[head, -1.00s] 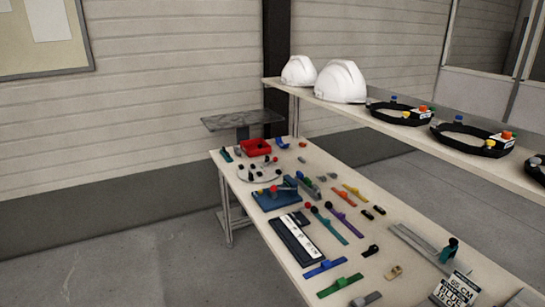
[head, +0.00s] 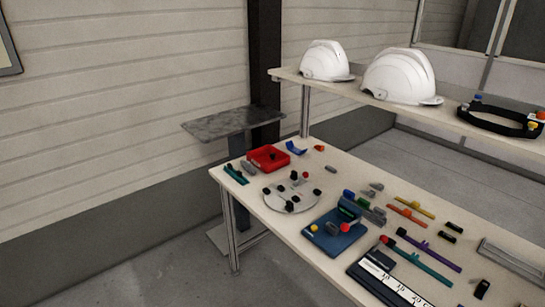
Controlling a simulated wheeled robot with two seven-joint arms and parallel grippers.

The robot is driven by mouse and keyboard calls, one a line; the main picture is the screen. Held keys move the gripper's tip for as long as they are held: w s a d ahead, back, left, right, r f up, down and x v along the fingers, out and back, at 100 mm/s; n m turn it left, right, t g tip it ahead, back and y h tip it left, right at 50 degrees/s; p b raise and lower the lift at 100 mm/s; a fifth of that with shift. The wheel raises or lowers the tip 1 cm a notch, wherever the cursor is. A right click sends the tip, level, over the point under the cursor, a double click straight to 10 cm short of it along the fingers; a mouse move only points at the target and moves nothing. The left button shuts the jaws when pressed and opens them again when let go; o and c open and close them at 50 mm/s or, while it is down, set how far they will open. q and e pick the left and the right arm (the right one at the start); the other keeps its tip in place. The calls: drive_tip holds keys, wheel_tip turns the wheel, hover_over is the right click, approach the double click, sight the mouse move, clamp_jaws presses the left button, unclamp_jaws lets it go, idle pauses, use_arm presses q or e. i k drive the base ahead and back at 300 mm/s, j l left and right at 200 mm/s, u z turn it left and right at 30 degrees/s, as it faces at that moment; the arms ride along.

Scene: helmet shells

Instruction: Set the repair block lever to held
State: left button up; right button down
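A dark blue base plate (head: 336,232) lies on the near part of the table and looks like the repair block, though no label is readable. Neither of my grippers is in view.
The table (head: 262,212) also holds a round grey plate (head: 287,197) with black knobs, a red tray (head: 268,158), coloured strips and a black-and-white ruler piece (head: 392,279). White helmets (head: 400,76) stand on the raised shelf. A grey stand (head: 232,124) is behind the table's left end. Floor at left is clear.

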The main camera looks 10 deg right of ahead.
sight(305, 175)
drive_tip(key=i+j, duration=0.2)
drive_tip(key=j, duration=0.15)
drive_tip(key=i+j, duration=0.45)
drive_tip(key=j, duration=0.2)
drive_tip(key=z, duration=0.05)
